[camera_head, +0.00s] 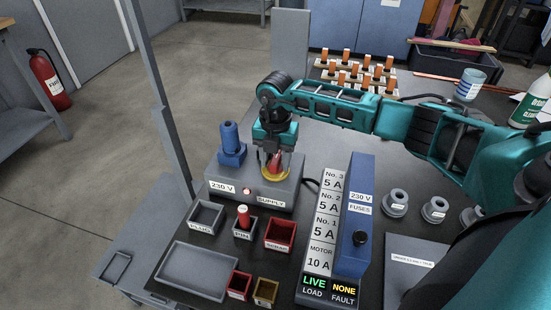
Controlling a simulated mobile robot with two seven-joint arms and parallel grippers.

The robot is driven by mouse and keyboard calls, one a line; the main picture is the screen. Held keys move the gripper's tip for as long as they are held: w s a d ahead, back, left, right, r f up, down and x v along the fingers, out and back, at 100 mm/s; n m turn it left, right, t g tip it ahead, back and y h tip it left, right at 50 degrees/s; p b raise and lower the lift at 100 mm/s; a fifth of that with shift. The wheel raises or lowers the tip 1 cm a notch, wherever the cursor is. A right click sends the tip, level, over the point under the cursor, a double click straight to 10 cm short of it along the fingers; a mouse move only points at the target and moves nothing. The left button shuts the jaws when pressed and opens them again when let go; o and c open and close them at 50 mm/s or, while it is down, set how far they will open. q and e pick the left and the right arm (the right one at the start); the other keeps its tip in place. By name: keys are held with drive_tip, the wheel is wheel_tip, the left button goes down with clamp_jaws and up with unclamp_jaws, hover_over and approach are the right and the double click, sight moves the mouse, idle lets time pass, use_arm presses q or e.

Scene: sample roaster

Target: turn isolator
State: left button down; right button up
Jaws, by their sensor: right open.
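The isolator (274,174), a red handle on a yellow round base, sits on the right part of the grey 230 V supply box (284,195). My right gripper (273,158) is over it from above, jaws open around or just above the red handle. The gripper body hides the handle's upper part, so I cannot tell whether the fingers touch it. A blue plug-like part (231,143) stands on the box's left part. A small lamp (247,191) is on the box front. My left gripper is not in view.
A blue 230 V fuses unit (356,215) with labels stands to the right; its panel reads LIVE and NONE. Small bins, including a scrap bin (280,233), and a grey tray (198,271) lie in front. A grey post (163,110) rises at the left.

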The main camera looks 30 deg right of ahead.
clamp_jaws()
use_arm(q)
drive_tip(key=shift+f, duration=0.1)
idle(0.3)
